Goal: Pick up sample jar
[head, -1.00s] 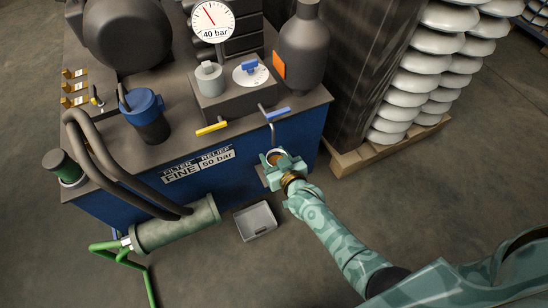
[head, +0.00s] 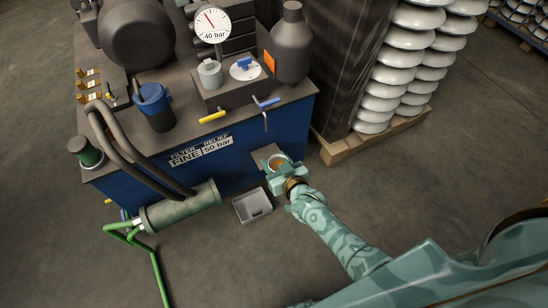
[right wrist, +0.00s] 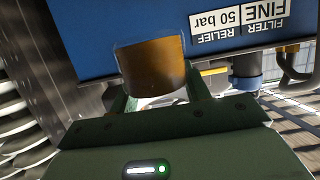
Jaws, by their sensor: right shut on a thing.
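The sample jar (head: 279,159), a clear jar with amber liquid, is in my right gripper (head: 279,166) in front of the blue cabinet. In the right wrist view the jar (right wrist: 152,68) stands between the two fingers (right wrist: 160,100), which are shut on it. Its lower part is hidden behind the gripper body. The jar appears roughly upright and beside a small grey shelf (head: 262,153) on the cabinet front, below a thin spout (head: 265,121). My left gripper is not in view.
The blue cabinet (head: 230,150) carries a gauge, bottle and valve handles. A grey tray (head: 252,213) lies on the floor close to the gripper. A green cylinder (head: 180,209) with hoses is at left. White insulator stacks (head: 385,85) stand on a pallet at right.

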